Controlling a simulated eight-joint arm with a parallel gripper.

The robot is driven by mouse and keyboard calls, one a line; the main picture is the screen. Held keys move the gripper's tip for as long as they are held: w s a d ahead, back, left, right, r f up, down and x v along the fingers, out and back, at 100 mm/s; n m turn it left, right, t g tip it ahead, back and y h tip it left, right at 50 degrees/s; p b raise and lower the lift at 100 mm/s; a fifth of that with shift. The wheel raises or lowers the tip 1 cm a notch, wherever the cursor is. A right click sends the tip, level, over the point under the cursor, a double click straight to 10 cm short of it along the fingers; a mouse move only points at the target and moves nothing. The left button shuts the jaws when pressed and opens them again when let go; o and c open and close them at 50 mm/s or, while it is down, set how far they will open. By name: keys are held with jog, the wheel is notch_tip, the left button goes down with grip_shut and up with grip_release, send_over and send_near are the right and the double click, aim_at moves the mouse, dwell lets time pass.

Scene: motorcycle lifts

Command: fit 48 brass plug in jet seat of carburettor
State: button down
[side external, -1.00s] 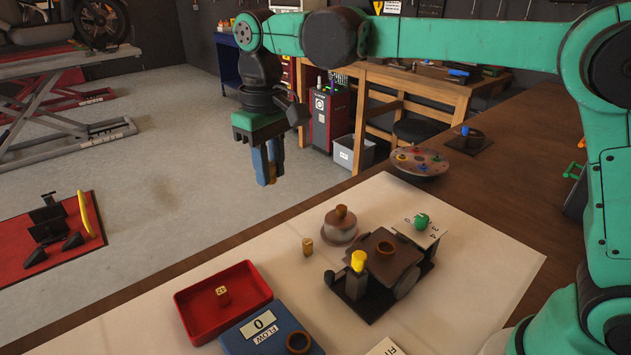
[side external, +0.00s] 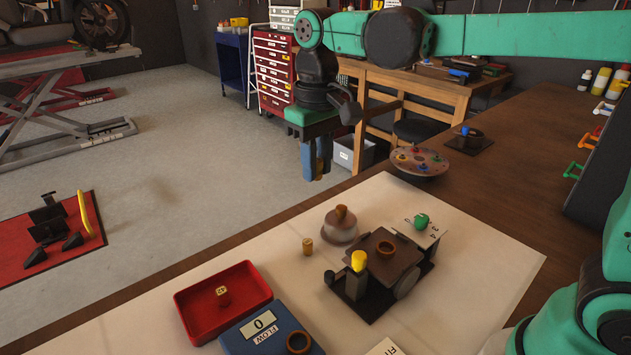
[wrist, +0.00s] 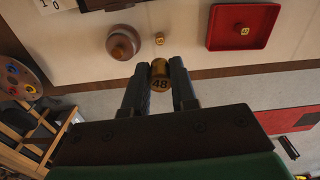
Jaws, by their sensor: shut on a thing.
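My gripper (side external: 316,172) hangs in the air beyond the bench's far edge. In the wrist view my gripper (wrist: 160,82) is shut on the 48 brass plug (wrist: 160,76), its number facing the camera.
A red tray (side external: 256,292) holds a numbered brass plug (side external: 223,295). Another small brass plug (side external: 307,246) stands near a round brown-topped pedestal (side external: 340,231). A blue FLOW box (side external: 243,345) is in front. A yellow-topped post (side external: 358,262) and green knob (side external: 421,221) flank the carburettor.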

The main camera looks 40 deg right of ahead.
aim_at(385, 252)
jog(key=s+d+f+m, duration=0.1)
jog(key=s+d, duration=0.1)
jog(key=s, duration=0.1)
jog(key=s+d+f+m, duration=0.1)
jog(key=s+d+f, duration=0.1)
jog(key=s+d+f+m, duration=0.1)
jog(key=s+d+f, duration=0.1)
jog(key=s, duration=0.1)
jog(key=shift+s+d+f, duration=0.15)
jog(key=shift+s+f, duration=0.1)
jog(key=shift+s, duration=0.1)
jog(key=shift+s+d+f, duration=0.1)
jog(key=shift+s+f, duration=0.1)
jog(key=shift+f, duration=2.15)
jog(key=shift+f, duration=0.45)
jog(key=c, duration=0.6)
grip_release()
jog(key=o, duration=0.4)
